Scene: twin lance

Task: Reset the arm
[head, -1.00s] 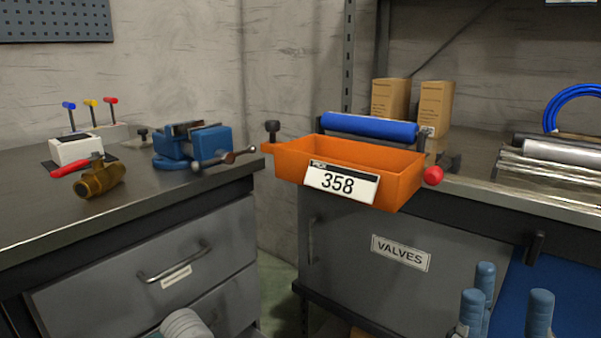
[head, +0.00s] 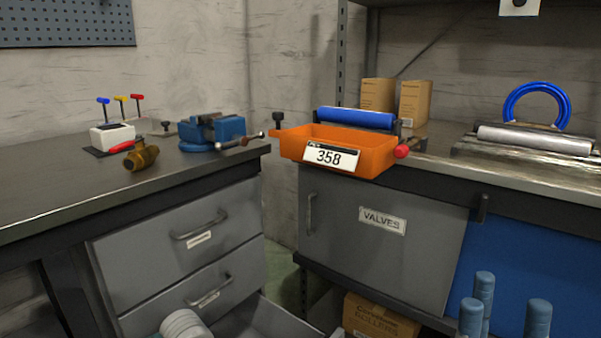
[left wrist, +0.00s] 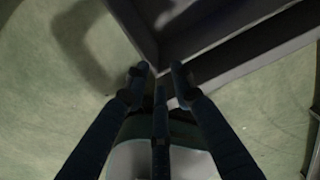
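My right gripper (head: 509,300) shows at the bottom right of the head view. Its blue fingers point up and stand apart, with nothing between them. It is in front of the blue panel of the right bench. My left gripper (left wrist: 160,78) shows in the left wrist view. Its dark fingers are spread around a gap and hold nothing visible. Their tips lie close to a dark grey edge or corner in that picture; I cannot tell whether they touch. In the head view only a pale rounded part of my left arm shows at the bottom; the left fingers are hidden.
An open drawer (head: 262,318) sticks out low under the left bench (head: 55,205). An orange bin (head: 378,161) marked 358 overhangs the right bench's front. A carton (head: 378,318) sits low below the VALVES cabinet.

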